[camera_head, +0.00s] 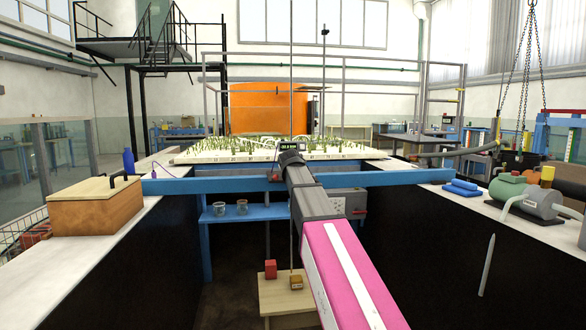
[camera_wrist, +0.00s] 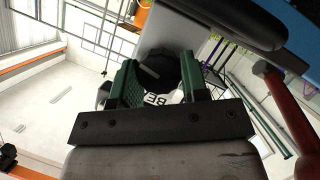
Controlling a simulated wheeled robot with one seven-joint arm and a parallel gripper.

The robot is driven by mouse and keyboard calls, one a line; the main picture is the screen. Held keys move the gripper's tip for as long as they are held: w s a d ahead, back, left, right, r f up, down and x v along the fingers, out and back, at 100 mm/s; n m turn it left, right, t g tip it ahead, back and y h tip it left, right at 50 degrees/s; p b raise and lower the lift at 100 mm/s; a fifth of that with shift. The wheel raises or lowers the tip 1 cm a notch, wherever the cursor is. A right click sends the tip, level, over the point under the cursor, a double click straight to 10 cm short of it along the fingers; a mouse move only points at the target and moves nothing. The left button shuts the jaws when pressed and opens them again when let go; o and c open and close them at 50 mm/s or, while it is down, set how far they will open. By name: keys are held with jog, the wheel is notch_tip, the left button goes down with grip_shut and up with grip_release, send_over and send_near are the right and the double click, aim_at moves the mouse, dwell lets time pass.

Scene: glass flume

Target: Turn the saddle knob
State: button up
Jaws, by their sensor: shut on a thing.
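My arm reaches forward to the blue beam (camera_head: 390,178) that spans the flume. My gripper (camera_head: 290,152) is at the middle of this beam, where a small grey device hides much of the contact. In the wrist view my gripper (camera_wrist: 163,84) has green pads closed on either side of a dark, faceted knob (camera_wrist: 160,70). A white label with the letters "BE" shows just below the knob, partly covered. A grey plate lies behind the knob. Which way the knob is turned cannot be told.
A red handle (camera_wrist: 290,112) is close on the right in the wrist view. A white bed with green stalks (camera_head: 270,150) lies beyond the beam. A wooden box (camera_head: 95,205) stands on the left ledge; a grey pump (camera_head: 545,203) stands on the right ledge. A low wooden stand holds a red block (camera_head: 270,269).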

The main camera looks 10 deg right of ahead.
jog(key=o, duration=0.9)
jog(key=shift+o, duration=0.2)
jog(key=shift+s, duration=0.15)
jog(key=v, duration=1)
jog(key=shift+s, duration=0.3)
jog(key=shift+a, duration=0.1)
